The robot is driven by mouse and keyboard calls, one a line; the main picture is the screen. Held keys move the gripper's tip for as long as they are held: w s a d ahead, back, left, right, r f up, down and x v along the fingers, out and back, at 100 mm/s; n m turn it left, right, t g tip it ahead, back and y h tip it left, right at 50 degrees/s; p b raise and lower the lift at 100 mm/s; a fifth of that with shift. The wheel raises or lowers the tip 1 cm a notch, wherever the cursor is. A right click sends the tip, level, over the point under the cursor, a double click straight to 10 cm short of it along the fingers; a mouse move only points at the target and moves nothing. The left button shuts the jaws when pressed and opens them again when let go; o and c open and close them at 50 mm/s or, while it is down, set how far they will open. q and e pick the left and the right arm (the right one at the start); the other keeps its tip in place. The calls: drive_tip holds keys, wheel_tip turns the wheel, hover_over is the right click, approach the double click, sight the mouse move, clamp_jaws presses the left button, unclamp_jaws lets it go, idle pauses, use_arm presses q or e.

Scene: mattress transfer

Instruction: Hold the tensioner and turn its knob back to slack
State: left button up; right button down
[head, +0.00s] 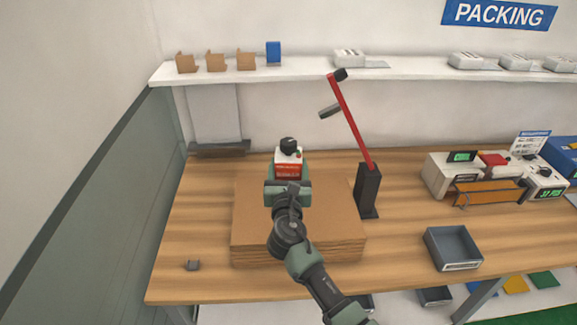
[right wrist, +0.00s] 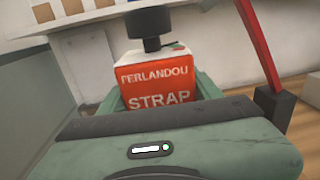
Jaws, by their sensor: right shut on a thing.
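The tensioner (head: 288,168) is a small red and white box with a black round knob (head: 288,144) on top. In the right wrist view the tensioner (right wrist: 158,88) shows an orange-red face with "STRAP" lettering, and its dark knob (right wrist: 149,25) stands up from the white top. My right gripper (head: 288,180) is shut on the tensioner, with green fingers on both sides of the box. The tensioner is upright above the back part of the cardboard stack; whether it touches the stack is hidden. The knob is free of any gripper. My left gripper is not in view.
A flat cardboard stack (head: 250,225) lies under my right arm. A black post (head: 368,190) with a slanted red arm (head: 350,122) stands close on the right. A grey tray (head: 453,248) and orange-fronted equipment (head: 485,192) are further right. The wooden table (head: 195,225) is mostly clear at left.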

drive_tip(key=shift+f+b, duration=5.75)
drive_tip(key=shift+f, duration=1)
